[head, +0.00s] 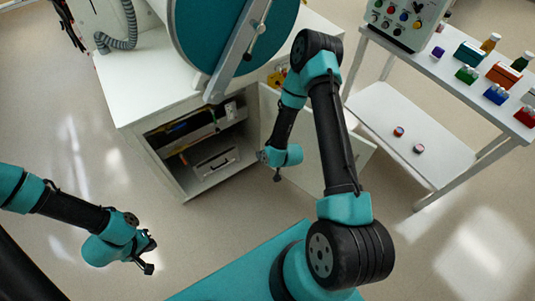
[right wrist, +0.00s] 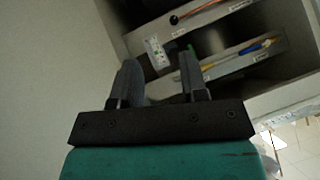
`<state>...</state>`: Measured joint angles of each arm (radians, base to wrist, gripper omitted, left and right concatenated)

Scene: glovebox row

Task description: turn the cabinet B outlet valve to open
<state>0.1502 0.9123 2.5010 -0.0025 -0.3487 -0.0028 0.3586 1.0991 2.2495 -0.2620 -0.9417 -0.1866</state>
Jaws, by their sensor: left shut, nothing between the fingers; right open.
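A white cabinet (head: 150,95) stands at the upper left in the head view, its lower front open onto shelves. I cannot make out which part is the cabinet B outlet valve. In the right wrist view, a red rod with a dark round end (right wrist: 174,20) lies along the upper shelf. A pale plate with a small green mark (right wrist: 156,52) is beyond the fingers. My right gripper (right wrist: 160,75) is open and empty, facing the shelves; in the head view it is by the opening's right side. My left gripper (head: 149,258) is shut and empty, over the floor at lower left.
A large teal round door (head: 215,35) with a grey bar is above the cabinet. An open door panel (head: 330,140) stands right of the opening, behind my right arm. A blue and yellow line (right wrist: 235,55) runs along a shelf. A white table (head: 465,80) at right carries several coloured items.

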